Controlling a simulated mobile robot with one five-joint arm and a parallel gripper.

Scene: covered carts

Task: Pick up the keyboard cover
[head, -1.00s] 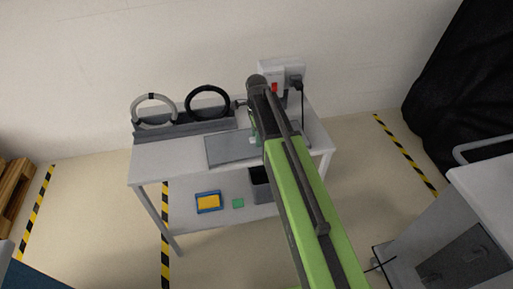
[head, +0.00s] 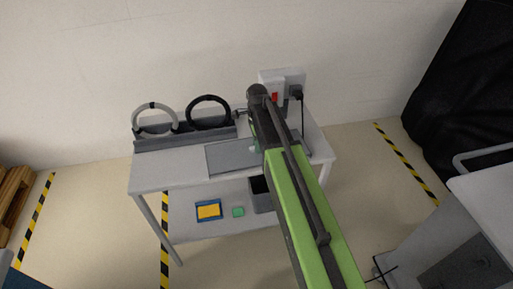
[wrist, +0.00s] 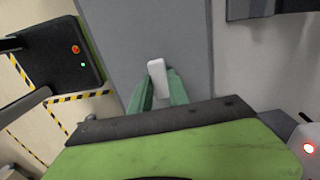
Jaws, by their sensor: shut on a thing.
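The keyboard cover (head: 228,158) is a flat grey panel at the front middle of the white table (head: 165,178). In the wrist view the cover (wrist: 120,45) fills the middle, with a small white handle (wrist: 157,68) on it. My gripper (wrist: 158,90) has its two green fingers shut on either side of this handle. In the head view my gripper (head: 256,146) is mostly hidden behind my arm, at the right part of the cover. I cannot tell whether the cover is clear of the tabletop. What lies beneath it is hidden.
A grey rack with a white ring (head: 155,119) and a black ring (head: 208,112) stands behind the cover. A white box with a red switch (head: 274,96) is at the back right. A blue-yellow tray (head: 208,210), green block (head: 238,212) and dark bin (head: 260,194) are below.

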